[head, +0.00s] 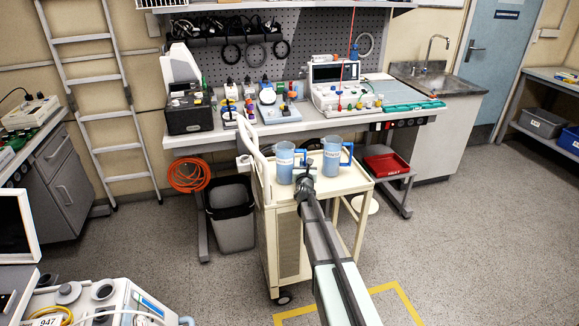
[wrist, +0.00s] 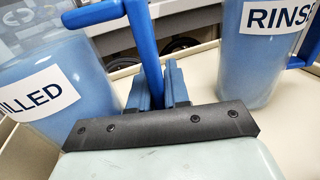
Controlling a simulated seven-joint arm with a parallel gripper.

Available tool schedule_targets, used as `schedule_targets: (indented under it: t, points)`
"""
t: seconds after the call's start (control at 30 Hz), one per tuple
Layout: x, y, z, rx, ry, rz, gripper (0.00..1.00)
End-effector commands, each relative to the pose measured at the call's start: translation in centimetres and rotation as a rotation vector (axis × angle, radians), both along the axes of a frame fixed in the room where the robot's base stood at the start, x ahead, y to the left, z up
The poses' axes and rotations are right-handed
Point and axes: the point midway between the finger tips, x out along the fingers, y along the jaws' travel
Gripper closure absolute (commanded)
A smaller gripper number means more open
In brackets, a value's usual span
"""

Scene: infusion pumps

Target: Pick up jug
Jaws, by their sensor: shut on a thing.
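Two blue translucent jugs with blue handles are on top of the cream cart (head: 345,182). The left jug (head: 284,168) has a white label; in the wrist view this jug (wrist: 75,95) shows the letters "ILLED". The right jug (head: 331,162) reads "RINSE" in the wrist view (wrist: 250,70). My gripper (head: 304,176) is at the left jug's handle. In the wrist view my gripper (wrist: 165,88) is shut on the blue handle (wrist: 144,45) of that jug. The jug looks upright in the head view; I cannot tell whether its base touches the cart top.
A workbench (head: 300,124) with devices and bottles stands behind the cart. A grey bin (head: 232,222) is left of the cart, and a red tray (head: 387,165) is on a low stand to the right. The right jug stands close to my gripper. Open floor lies to the right.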

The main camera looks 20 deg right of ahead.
Motion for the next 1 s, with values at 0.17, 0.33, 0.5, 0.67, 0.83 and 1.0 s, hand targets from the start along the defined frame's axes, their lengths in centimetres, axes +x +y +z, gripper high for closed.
schedule_targets:
  t: [0.17,0.33,0.5,0.67,0.83,1.0]
  points:
    - [0.0,0.0,0.0,0.000,0.001,0.001,1.00]
    - [0.0,0.0,0.0,0.000,0.001,0.001,1.00]
    - [0.0,0.0,0.1,0.001,-0.003,-0.001,1.00]
    - [0.0,0.0,0.1,0.001,-0.003,-0.001,1.00]
    - [0.0,0.0,0.8,0.000,-0.003,-0.001,1.00]
    - [-0.1,0.0,2.9,0.002,-0.005,-0.001,1.00]
